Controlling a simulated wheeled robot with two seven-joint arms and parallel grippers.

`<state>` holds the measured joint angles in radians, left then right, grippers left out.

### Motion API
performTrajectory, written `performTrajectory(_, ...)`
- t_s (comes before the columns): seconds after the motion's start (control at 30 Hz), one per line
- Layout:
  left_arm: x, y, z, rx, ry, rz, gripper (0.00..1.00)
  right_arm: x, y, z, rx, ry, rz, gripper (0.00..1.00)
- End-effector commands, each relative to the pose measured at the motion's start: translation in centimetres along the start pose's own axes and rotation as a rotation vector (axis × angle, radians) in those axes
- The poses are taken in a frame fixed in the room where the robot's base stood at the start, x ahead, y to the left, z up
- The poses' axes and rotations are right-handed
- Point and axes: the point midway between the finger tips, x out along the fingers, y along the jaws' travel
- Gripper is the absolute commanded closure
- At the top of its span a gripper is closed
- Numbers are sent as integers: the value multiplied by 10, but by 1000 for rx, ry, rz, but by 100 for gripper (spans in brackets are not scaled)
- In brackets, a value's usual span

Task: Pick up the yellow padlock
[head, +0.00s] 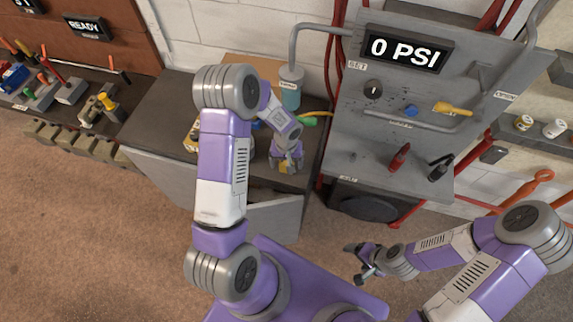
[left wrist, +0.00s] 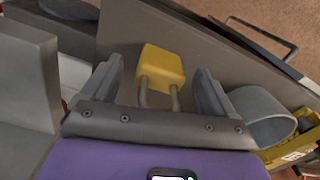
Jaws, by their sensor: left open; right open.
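The yellow padlock (left wrist: 161,66) lies on the dark bench top (left wrist: 222,62) in the left wrist view, its yellow body farther out and its grey shackle toward my palm. My left gripper (head: 289,163) is open, with one finger on each side of the padlock. A gap shows between the padlock and each finger. In the head view the padlock is mostly hidden by the gripper; only a little yellow shows there. My right gripper (head: 361,262) is open and empty, low over the floor and away from the bench.
A grey round thing (left wrist: 262,115) and a yellow-edged object (left wrist: 290,150) lie right of my left gripper in the wrist view. A bottle (head: 290,92) stands at the bench's back. A grey panel (head: 420,110) with a 0 PSI display rises to the right.

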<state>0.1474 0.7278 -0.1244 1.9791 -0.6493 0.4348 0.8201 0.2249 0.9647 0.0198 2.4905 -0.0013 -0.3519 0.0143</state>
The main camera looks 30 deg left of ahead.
Motion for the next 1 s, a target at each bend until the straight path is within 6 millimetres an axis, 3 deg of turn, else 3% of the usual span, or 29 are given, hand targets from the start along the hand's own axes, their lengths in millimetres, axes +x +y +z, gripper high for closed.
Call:
performTrajectory(0.3,6,0,0,0,1,0,14,0,0,0,0,0,0,19)
performTrajectory(0.7,6,0,0,0,0,0,75,0,0,0,0,0,0,19)
performTrajectory(1.0,4,0,0,0,2,1,77,0,0,0,0,0,0,19)
